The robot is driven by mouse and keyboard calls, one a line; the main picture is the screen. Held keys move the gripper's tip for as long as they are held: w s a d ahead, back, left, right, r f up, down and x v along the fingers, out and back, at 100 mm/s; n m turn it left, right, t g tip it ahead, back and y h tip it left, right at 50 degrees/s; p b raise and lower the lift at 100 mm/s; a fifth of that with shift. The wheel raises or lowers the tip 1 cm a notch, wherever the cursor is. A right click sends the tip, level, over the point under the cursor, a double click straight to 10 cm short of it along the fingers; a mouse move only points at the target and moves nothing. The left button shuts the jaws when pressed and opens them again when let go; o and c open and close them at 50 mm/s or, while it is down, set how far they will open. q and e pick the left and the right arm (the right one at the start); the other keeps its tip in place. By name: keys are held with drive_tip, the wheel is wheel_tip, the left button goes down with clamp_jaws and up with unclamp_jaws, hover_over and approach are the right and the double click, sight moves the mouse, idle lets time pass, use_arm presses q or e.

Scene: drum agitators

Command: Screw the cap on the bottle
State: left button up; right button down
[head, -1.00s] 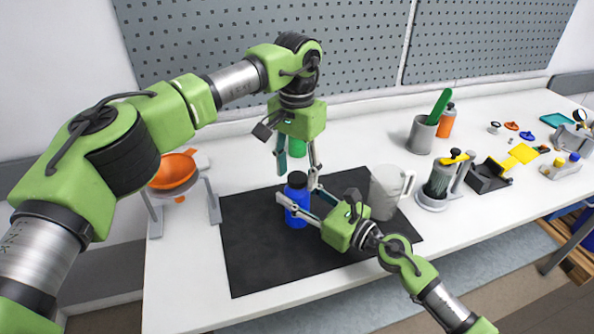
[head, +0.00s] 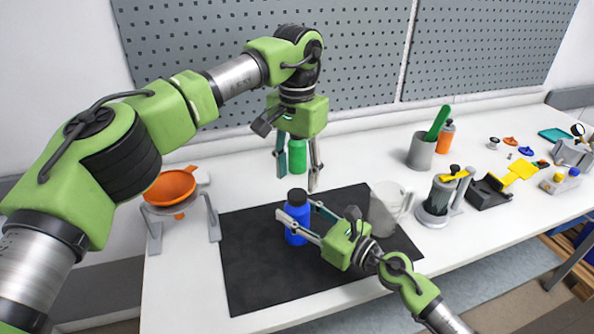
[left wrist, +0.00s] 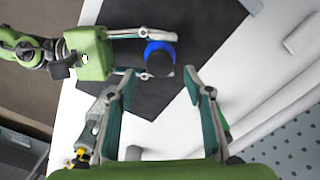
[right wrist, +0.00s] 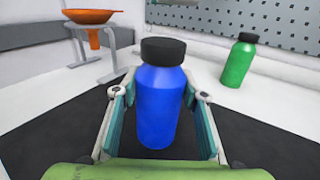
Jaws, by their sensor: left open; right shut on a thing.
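The blue bottle (head: 296,228) stands upright on the black mat (head: 250,275). Its black cap (head: 297,196) sits on top of the neck; I cannot tell how tight it is. My right gripper (head: 298,226) is shut on the bottle's body, one finger on each side, as the right wrist view also shows around the bottle (right wrist: 160,105). My left gripper (head: 300,182) is open and empty, pointing down, above and behind the bottle. In the left wrist view the cap (left wrist: 160,64) lies beyond the open fingers, apart from them.
A green bottle (right wrist: 239,62) with a black cap stands behind the mat. An orange funnel (head: 170,187) on a stand is at the left. A clear jug (head: 388,208) stands right of my right gripper. A grey cup (head: 422,152) and several small tools are further right.

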use_arm(q)
drive_tip(key=n, duration=0.4)
drive_tip(key=shift+r+n, duration=0.15)
drive_tip(key=shift+n, duration=0.25)
drive_tip(key=n, duration=0.3)
drive_tip(key=shift+r+n, duration=0.1)
drive_tip(key=shift+n, duration=0.2)
drive_tip(key=n, duration=0.6)
drive_tip(key=shift+r+n, duration=0.25)
drive_tip(key=shift+n, duration=0.05)
drive_tip(key=n, duration=0.6)
drive_tip(key=shift+r+n, duration=0.2)
drive_tip(key=shift+n, duration=0.2)
drive_tip(key=n, duration=0.6)
drive_tip(key=shift+r+n, duration=0.25)
drive_tip(key=shift+n, duration=0.15)
drive_tip(key=n, duration=0.6)
drive_tip(key=shift+r+n, duration=0.2)
drive_tip(key=shift+n, duration=0.2)
drive_tip(key=n, duration=0.5)
drive_tip(key=shift+r, duration=0.15)
drive_tip(key=n, duration=0.5)
drive_tip(key=shift+r, duration=0.15)
drive_tip(key=n, duration=0.5)
drive_tip(key=shift+r+n, duration=0.15)
drive_tip(key=shift+n, duration=0.25)
